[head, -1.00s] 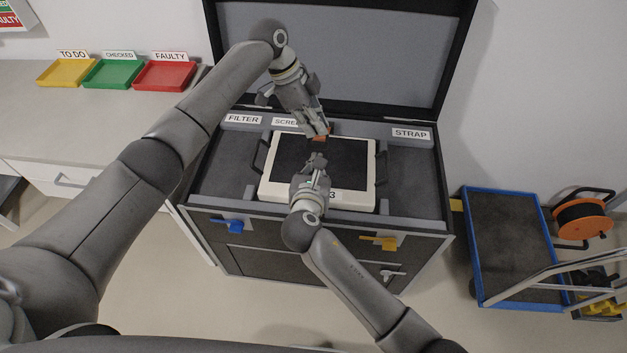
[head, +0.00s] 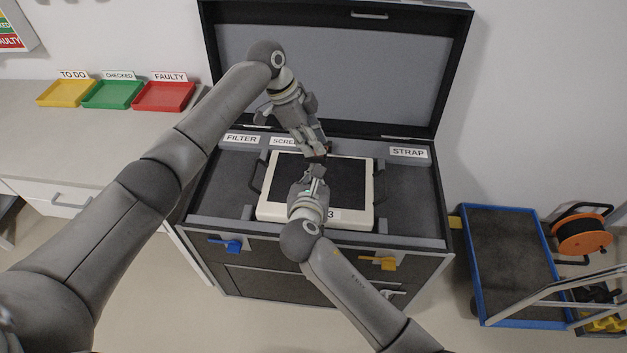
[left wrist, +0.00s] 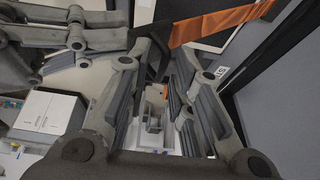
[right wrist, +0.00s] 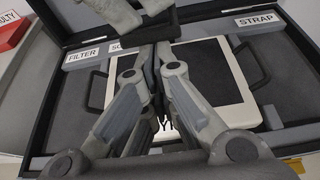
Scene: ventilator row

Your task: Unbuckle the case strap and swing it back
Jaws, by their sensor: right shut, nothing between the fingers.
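The case (head: 405,195) stands open, with a white-framed screen unit (head: 270,212) lying in its middle. An orange strap (left wrist: 222,22) crosses the top of the left wrist view beside my left fingertips. A dark piece at its near end may be the buckle. In the head view my grippers hide most of the strap. My left gripper (head: 317,153) points down over the screen unit's far part; a gap shows between its fingers, but whether they hold the strap is unclear. My right gripper (head: 317,176) is shut and empty over the screen, its tips close to the left gripper's.
The raised lid (head: 340,75) stands behind the case. STRAP (head: 408,152) and FILTER (head: 241,139) labels mark its far edge. Yellow, green and red trays (head: 163,97) sit on the left counter. A blue-edged cart (head: 510,255) stands to the right.

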